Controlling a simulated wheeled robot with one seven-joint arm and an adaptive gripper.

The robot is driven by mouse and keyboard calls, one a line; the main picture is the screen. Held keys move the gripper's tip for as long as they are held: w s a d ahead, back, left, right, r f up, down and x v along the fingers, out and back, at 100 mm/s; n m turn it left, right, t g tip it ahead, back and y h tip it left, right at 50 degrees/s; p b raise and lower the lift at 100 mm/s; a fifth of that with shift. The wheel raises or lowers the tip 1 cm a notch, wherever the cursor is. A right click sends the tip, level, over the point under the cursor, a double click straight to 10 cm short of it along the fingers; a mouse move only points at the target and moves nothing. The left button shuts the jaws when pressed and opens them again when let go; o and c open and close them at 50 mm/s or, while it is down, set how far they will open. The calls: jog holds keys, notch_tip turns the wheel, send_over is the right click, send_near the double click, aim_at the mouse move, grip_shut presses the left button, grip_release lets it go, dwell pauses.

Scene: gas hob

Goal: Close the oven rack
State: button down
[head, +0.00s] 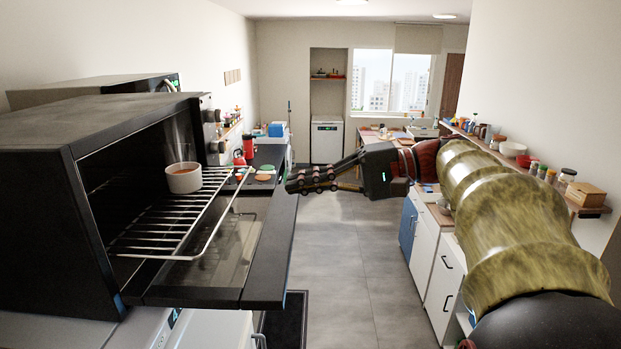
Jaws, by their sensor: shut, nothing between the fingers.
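The black oven (35,190) stands at the left with its door (268,258) folded down flat. The wire oven rack (160,222) is pulled partly out, its front bar over the open door. A white bowl (184,181) with brown-orange contents stands on the far part of the rack. My gripper (290,186) is shut and empty. In the picture it is just right of the rack's far front corner, by the door's far end. I cannot tell whether it touches the door or the rack.
A counter at the far side of the oven holds a red kettle (239,158) and round coloured pieces. White cabinets (424,250) and a shelf (588,208) with jars line the right. The grey floor (350,270) between is clear.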

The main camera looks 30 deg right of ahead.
jog(key=p, duration=0.3)
send_near(179, 193)
jog(key=d, duration=0.1)
jog(key=s+d+f, duration=0.1)
jog(key=s+d, duration=0.1)
jog(key=shift+d+f, duration=0.1)
jog(key=shift+f, duration=0.25)
jog(key=b+x, duration=0.1)
jog(key=x, duration=0.3)
jog(key=r+b+x, duration=0.1)
jog(key=b+x, duration=0.1)
jog(key=x, duration=0.3)
jog(key=r+b+x, duration=0.1)
jog(key=x, duration=0.3)
jog(key=shift+w+a+r+b, duration=0.15)
jog(key=shift+w+a+b, duration=0.05)
jog(key=shift+a+b, duration=0.2)
jog(key=shift+w+a+r, duration=0.1)
jog(key=shift+w+a, duration=0.15)
jog(key=shift+a, duration=0.05)
jog(key=shift+r, duration=0.1)
